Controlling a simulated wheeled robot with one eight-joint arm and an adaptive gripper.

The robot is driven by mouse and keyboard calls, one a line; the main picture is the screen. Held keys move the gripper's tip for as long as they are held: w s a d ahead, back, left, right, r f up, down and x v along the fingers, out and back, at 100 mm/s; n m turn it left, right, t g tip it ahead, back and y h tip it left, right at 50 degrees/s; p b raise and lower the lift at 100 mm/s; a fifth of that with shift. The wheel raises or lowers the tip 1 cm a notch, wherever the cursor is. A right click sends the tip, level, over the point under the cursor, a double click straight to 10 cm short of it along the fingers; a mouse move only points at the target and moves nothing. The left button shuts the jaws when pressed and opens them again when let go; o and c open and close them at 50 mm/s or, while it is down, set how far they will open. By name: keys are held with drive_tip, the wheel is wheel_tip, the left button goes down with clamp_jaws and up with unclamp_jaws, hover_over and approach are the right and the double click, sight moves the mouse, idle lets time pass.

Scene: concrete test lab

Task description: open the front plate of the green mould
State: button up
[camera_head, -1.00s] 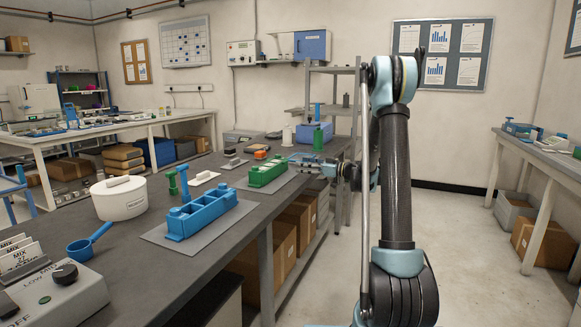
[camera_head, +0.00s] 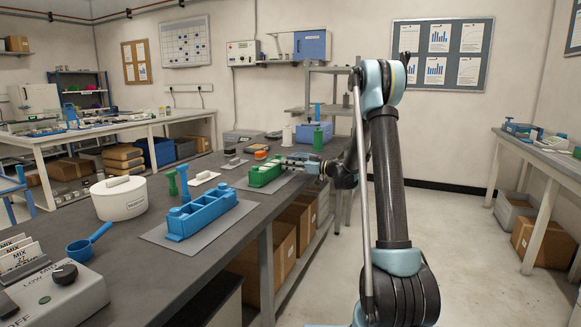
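The green mould (camera_head: 262,177) sits on a grey mat on the long dark bench, towards its right edge. It is a long block with lighter and white parts along its top. My gripper (camera_head: 284,163) reaches in from the right at the mould's far right end, at about the height of its top. The fingers are small and overlap the mould in the picture. I cannot tell whether they touch it, or whether they are open or shut. The mould's front plate is too small to make out clearly.
A blue mould (camera_head: 200,214) on its own mat (camera_head: 159,236) stands nearer. A white lidded pot (camera_head: 120,203), a blue scoop (camera_head: 83,246) and a control box (camera_head: 62,292) are to the left. A green bottle-like tool (camera_head: 318,138) stands behind the gripper.

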drive_tip(key=c, duration=0.4)
drive_tip(key=shift+o, duration=0.2)
drive_tip(key=shift+f, duration=0.1)
drive_tip(key=shift+d+f+y, duration=0.2)
drive_tip(key=shift+d+y, duration=0.05)
drive_tip(key=shift+y, duration=0.35)
drive_tip(key=shift+t, duration=0.3)
drive_tip(key=o, duration=1.1)
drive_tip(key=shift+s+d, duration=0.1)
drive_tip(key=shift+d, duration=0.05)
drive_tip(key=v, duration=1.1)
drive_tip(key=shift+s+d+f, duration=0.1)
drive_tip(key=shift+d+f, duration=0.05)
drive_tip(key=shift+d, duration=0.25)
